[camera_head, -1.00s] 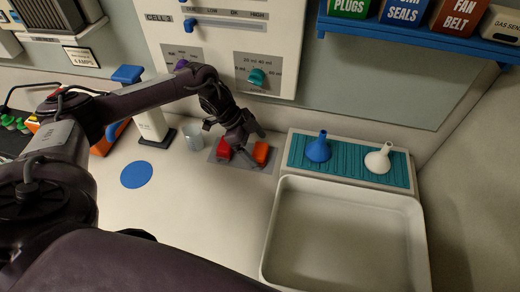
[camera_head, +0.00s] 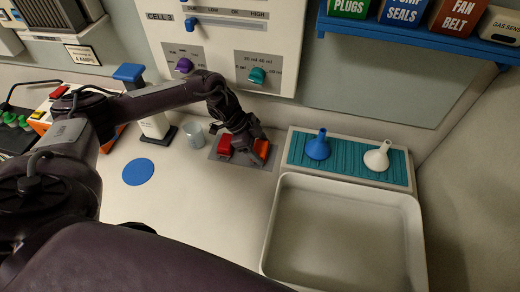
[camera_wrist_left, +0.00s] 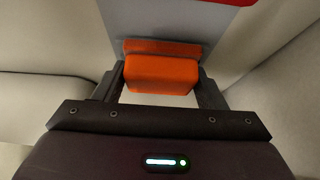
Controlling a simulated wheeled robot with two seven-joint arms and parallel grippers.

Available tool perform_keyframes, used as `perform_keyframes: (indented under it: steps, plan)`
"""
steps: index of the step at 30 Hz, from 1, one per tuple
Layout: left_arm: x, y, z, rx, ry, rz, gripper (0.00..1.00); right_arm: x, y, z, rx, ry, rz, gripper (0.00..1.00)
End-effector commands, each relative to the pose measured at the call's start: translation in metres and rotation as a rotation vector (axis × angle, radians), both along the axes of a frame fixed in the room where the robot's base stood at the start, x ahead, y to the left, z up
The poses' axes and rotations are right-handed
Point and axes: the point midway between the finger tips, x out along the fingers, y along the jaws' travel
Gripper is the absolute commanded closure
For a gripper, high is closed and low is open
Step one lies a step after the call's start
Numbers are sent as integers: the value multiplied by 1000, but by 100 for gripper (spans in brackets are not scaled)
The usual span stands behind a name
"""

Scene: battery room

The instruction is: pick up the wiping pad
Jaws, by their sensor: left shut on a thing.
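The orange wiping pad (camera_head: 263,149) is at the right part of a grey mat (camera_head: 240,162) on the counter, partly hidden by my left gripper (camera_head: 254,149). In the left wrist view, the orange pad (camera_wrist_left: 161,72) sits between the two fingers of my left gripper (camera_wrist_left: 161,80), which is shut on it. I cannot tell whether it touches the mat. A red block (camera_head: 224,146) lies on the mat just left of the gripper. My right gripper is not in view.
A clear cup (camera_head: 192,135) stands left of the mat, near a blue disc (camera_head: 138,172). On the right are a large white tray (camera_head: 270,237) and a teal ribbed rack (camera_head: 343,165) with a blue funnel (camera_head: 318,147) and a white funnel (camera_head: 378,157). The counter in front is clear.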

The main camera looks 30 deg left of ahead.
Motion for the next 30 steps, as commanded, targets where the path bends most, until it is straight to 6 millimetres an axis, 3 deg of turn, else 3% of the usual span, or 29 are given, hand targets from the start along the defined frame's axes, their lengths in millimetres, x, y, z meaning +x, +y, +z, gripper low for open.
perform_keyframes:
  steps: [9, 20, 30]
  plan:
    - [-3, 2, 5, 1, -3, -1, 58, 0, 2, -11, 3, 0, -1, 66]
    - [-3, 3, 71, 1, -6, -2, 58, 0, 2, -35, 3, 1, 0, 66]
    - [-75, 46, 65, 7, 4, 3, 58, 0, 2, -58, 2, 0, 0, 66]
